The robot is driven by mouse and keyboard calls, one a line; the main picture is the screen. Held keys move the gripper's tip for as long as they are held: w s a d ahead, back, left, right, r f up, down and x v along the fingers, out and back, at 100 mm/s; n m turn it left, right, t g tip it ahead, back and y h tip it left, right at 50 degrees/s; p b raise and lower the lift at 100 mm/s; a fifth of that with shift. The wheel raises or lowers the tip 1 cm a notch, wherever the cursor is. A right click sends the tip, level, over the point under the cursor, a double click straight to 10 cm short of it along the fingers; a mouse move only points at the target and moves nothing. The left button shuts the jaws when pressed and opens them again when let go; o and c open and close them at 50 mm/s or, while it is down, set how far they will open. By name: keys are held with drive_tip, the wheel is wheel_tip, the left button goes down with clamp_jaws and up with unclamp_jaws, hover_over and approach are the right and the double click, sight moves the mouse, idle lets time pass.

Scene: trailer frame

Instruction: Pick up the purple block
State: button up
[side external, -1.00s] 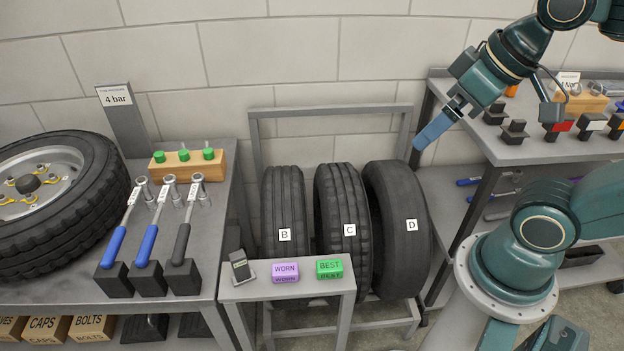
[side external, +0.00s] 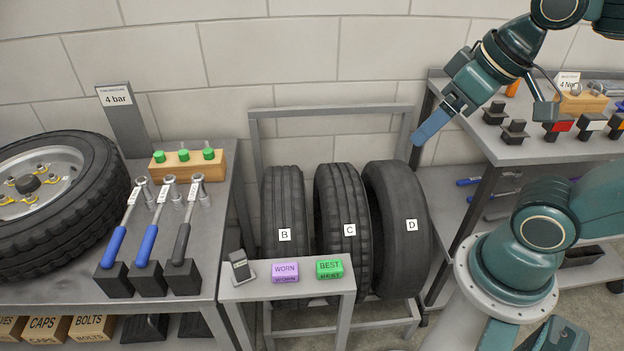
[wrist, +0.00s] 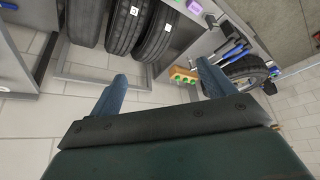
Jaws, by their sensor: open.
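The purple block (side external: 285,271), marked WORN, lies on a small grey stand (side external: 300,291) at the front middle, left of a green block (side external: 329,269) marked BEST. It also shows at the top of the wrist view (wrist: 194,6). My gripper (side external: 420,135) is up at the right in the side view, well above and away from the purple block, beside the right bench. In the wrist view its two blue fingers (wrist: 162,85) are spread apart with nothing between them.
Tyres marked B (side external: 284,205), C (side external: 342,205) and D (side external: 397,250) stand in a rack behind the small stand. A left bench (side external: 215,270) carries several torque wrenches and a wheel. A right bench (side external: 510,152) holds small tools. A dark gauge (side external: 241,266) sits left of the purple block.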

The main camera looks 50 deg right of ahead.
drive_tip(key=w+a+f+m+g, duration=0.2)
drive_tip(key=w+a+f+m, duration=0.1)
drive_tip(key=w, duration=0.6)
drive_tip(key=m+g, duration=0.3)
drive_tip(key=m, duration=0.3)
hover_over(285, 268)
wheel_tip(285, 268, down, 24)
drive_tip(key=shift+f, duration=0.2)
drive_tip(key=shift+f, duration=0.1)
drive_tip(key=shift+f, duration=4.15)
drive_tip(key=shift+f, duration=0.1)
drive_tip(key=shift+f, duration=2.5)
